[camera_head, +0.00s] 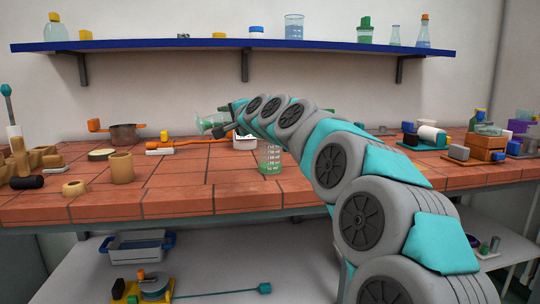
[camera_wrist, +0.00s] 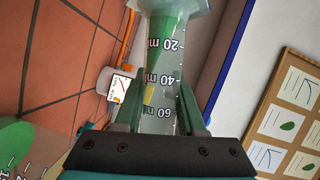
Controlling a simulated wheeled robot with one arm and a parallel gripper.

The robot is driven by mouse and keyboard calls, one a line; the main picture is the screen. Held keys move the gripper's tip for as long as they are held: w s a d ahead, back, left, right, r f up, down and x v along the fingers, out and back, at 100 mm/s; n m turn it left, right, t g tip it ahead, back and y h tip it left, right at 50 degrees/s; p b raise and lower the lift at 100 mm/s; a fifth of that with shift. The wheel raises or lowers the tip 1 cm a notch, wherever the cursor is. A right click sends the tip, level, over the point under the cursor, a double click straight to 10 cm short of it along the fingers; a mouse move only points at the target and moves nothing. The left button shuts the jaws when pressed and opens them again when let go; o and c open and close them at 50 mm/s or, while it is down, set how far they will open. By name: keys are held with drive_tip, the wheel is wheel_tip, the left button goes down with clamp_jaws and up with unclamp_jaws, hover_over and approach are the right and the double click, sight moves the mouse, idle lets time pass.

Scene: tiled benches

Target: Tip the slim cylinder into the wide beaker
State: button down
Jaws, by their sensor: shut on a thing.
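A white scale-like device (camera_head: 244,143) stands behind the beaker, with an orange-handled tool (camera_head: 190,143) to its left. The blue shelf (camera_head: 200,45) with glassware hangs above. The front tiles left of the beaker are clear.

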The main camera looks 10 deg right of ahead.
drive_tip(key=shift+r+n+b, duration=0.4)
drive_tip(key=shift+n, duration=0.1)
drive_tip(key=shift+d+r+n+g+h, duration=0.35)
drive_tip(key=shift+r+n+h, duration=0.25)
drive_tip(key=shift+n, duration=0.3)
drive_tip(key=shift+d+r+n+g+h, duration=0.4)
drive_tip(key=shift+d+n, duration=0.15)
drive_tip(key=shift+n, duration=0.35)
